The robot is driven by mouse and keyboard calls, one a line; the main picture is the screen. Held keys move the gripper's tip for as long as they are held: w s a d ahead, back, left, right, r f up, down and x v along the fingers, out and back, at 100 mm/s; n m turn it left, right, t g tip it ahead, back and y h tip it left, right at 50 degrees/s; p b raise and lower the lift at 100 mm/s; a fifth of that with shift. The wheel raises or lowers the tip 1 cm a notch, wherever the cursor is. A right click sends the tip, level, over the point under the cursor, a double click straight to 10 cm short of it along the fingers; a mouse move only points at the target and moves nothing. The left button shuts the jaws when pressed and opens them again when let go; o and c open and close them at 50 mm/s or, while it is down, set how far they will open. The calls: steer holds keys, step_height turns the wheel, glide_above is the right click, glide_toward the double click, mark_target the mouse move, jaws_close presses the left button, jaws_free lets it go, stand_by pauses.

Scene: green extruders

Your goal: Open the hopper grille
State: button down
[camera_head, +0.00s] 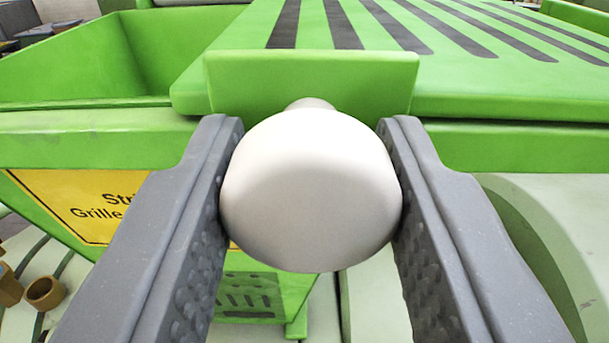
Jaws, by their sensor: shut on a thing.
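The hopper grille (470,75) is a green plate with dark slots at the upper right, lying flat across part of the green hopper (90,140). A green upright tab (385,85) stands at its front edge. A white round knob (310,190) sticks out from this tab towards me on a short stem. My gripper (310,200) is shut on the knob, one grey finger on each side. The knob hides part of the hopper's front behind it.
The hopper's left part is open and looks empty inside. A yellow sign (80,200) with partly hidden text is on the hopper's front. Small brown pots (45,292) stand at the lower left. A pale rounded body (535,240) is at the lower right.

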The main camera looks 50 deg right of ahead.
steer(key=shift+s+d, duration=0.55)
steer(key=shift+s, duration=0.1)
steer(key=c, duration=1)
jaws_free()
steer(key=shift+o, duration=0.2)
steer(key=shift+a, duration=0.1)
steer(key=v, duration=1.3)
steer(key=shift+s+a+b, duration=0.2)
steer(key=shift+s+b, duration=0.05)
steer(key=shift+b, duration=0.1)
steer(key=a+f+n+t+y, duration=0.2)
steer(key=a+n+y, duration=0.3)
steer(key=a, duration=0.5)
steer(key=a+f+n+t+y, duration=0.2)
steer(key=a+n+y, duration=0.3)
steer(key=a+y, duration=0.4)
steer(key=shift+w+a+f, duration=0.15)
steer(key=shift+w+a, duration=0.1)
steer(key=shift+a, duration=0.35)
